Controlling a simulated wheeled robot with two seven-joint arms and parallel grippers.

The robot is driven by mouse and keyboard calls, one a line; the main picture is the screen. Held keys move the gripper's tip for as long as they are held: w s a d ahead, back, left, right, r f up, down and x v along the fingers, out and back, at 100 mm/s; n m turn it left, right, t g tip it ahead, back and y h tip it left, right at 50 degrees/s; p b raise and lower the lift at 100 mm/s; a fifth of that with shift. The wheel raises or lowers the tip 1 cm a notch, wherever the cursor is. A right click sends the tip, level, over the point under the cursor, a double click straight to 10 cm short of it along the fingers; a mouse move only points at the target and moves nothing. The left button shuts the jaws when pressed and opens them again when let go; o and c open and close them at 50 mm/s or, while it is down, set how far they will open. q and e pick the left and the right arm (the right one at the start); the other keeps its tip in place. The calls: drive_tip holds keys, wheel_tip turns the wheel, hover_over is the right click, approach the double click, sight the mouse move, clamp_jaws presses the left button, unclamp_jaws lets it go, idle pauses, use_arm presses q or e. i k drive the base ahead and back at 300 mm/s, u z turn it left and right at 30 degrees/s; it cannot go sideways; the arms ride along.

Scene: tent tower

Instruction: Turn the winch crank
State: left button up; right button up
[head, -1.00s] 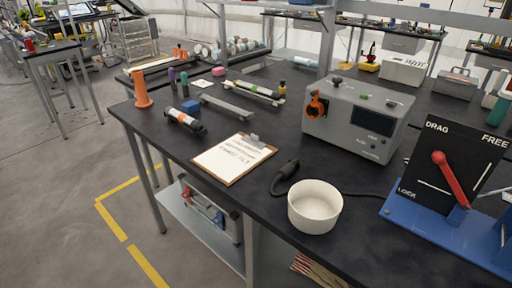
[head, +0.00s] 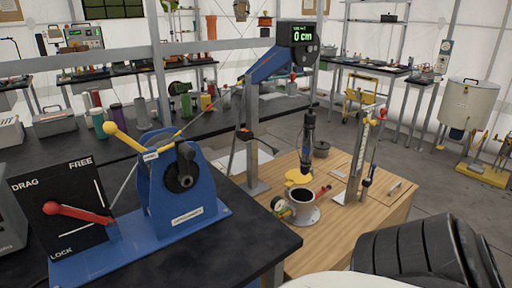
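The winch (head: 182,190) is a blue frame with a black hub, standing on a blue base plate on the dark bench. Its crank is an arm with a yellow knob (head: 109,128) that points up and left from the hub. Beside it a black panel (head: 62,190) reads DRAG, FREE and LOCK. Its red lever (head: 78,213) points left; I cannot tell its exact setting. A line runs from the winch up to a blue boom (head: 275,64) on a post. The display (head: 303,35) there reads 0 cm. Neither of my grippers is in view.
A wooden table (head: 345,232) on the right holds a white cup (head: 303,208) of dark contents, a gauge (head: 281,206) and a vertical scale stand (head: 360,160). Several bottles (head: 110,122) stand on the bench behind the winch. Grey floor (head: 435,170) is open at the right.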

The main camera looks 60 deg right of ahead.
sight(182, 175)
drive_tip(key=z, duration=1.9)
